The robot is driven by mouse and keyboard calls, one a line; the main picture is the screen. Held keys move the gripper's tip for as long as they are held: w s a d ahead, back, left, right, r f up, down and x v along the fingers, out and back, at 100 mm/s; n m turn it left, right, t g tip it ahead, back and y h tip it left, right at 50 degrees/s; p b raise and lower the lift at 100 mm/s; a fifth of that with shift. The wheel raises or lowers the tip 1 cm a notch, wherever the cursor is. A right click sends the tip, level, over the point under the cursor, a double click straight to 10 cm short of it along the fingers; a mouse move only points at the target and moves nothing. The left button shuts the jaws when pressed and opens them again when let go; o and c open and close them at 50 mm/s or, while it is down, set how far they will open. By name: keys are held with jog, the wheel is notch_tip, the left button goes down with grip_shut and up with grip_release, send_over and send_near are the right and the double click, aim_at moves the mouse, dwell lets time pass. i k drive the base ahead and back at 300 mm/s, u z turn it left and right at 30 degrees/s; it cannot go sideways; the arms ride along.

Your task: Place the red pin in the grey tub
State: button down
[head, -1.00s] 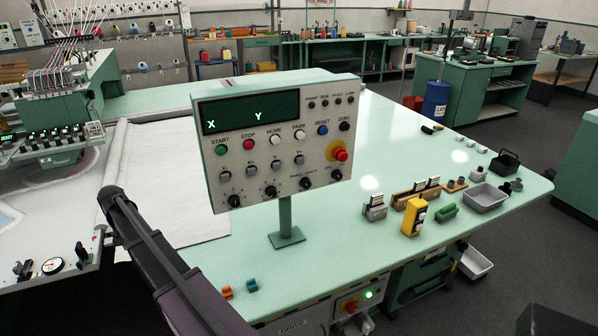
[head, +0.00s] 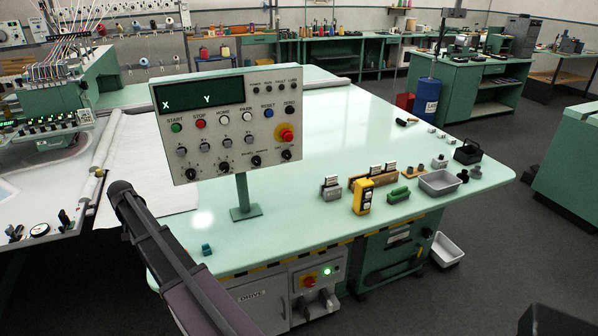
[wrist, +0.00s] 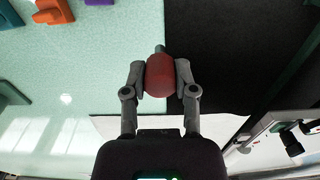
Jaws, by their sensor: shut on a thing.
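My gripper (wrist: 161,78) is shut on the red pin (wrist: 160,76) in the wrist view. The pin is a rounded dark red body with a short grey tip, held between both fingers, above the edge between the pale green table and the dark floor. In the head view the gripper and pin are out of sight; only my arm shows at lower left. The grey tub (head: 440,193) is a shallow, open tray at the right end of the green table, well away from my arm, and looks empty.
The control panel (head: 236,125) stands on a post left of centre. Beside the tub are a yellow box (head: 363,196), a green block (head: 399,194) and a black caddy (head: 467,152). Another pale bin (head: 447,251) is low beside the table. The middle of the tabletop is clear.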

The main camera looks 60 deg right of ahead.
aim_at(439, 184)
jog(key=z, duration=0.2)
jog(key=k, duration=0.3)
jog(key=z, duration=3.75)
